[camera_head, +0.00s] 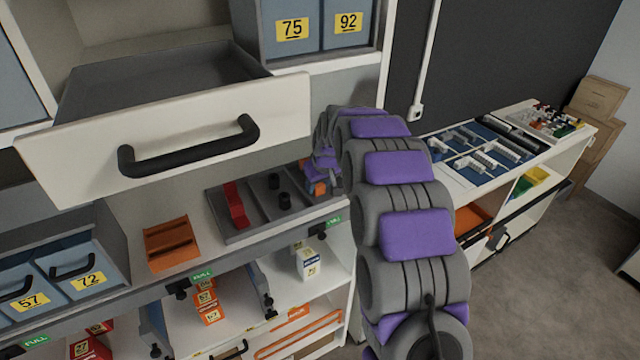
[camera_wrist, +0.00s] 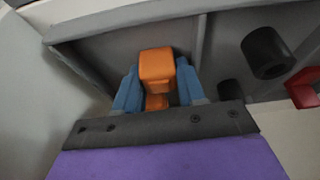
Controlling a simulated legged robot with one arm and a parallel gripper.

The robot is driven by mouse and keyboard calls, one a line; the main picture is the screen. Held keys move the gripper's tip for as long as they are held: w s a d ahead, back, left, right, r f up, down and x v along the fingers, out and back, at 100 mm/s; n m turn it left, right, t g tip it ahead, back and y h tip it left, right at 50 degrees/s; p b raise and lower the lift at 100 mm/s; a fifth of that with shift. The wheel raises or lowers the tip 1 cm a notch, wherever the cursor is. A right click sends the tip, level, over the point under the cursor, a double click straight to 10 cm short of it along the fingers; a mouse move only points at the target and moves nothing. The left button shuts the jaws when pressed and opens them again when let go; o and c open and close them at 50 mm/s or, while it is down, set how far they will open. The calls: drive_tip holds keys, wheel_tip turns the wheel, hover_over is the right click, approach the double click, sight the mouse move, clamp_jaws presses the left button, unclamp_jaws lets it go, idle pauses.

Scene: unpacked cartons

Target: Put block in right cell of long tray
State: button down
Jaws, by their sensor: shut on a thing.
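The long grey tray (camera_head: 252,226) lies on the shelf, with a red piece (camera_head: 236,205) in its left cell and two black cylinders (camera_head: 278,199) in the middle. My gripper (camera_head: 320,180) is over the right end of this tray. In the wrist view its blue fingers (camera_wrist: 158,90) are shut on an orange block (camera_wrist: 157,66). The block shows in the head view (camera_head: 318,189), partly hidden by my gripper. It is within the outline of the right cell, beside a divider (camera_wrist: 205,55). I cannot tell whether it touches the cell floor.
An orange slotted holder (camera_head: 170,246) stands left of the tray. An open drawer (camera_head: 180,130) with a black handle juts out above. Blue bins (camera_head: 65,270) are at the left. A white bench (camera_head: 535,145) with blue trays stands at the right.

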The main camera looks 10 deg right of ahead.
drive_tip(key=shift+d, duration=0.35)
drive_tip(key=c, duration=0.9)
unclamp_jaws()
drive_tip(key=d, duration=0.3)
drive_tip(key=shift+d+f, duration=0.1)
drive_tip(key=shift+d, duration=0.15)
drive_tip(key=shift+o, duration=1.2)
drive_tip(key=shift+a, duration=1.35)
drive_tip(key=shift+d, duration=0.5)
drive_tip(key=shift+f, duration=0.1)
drive_tip(key=shift+a, duration=0.15)
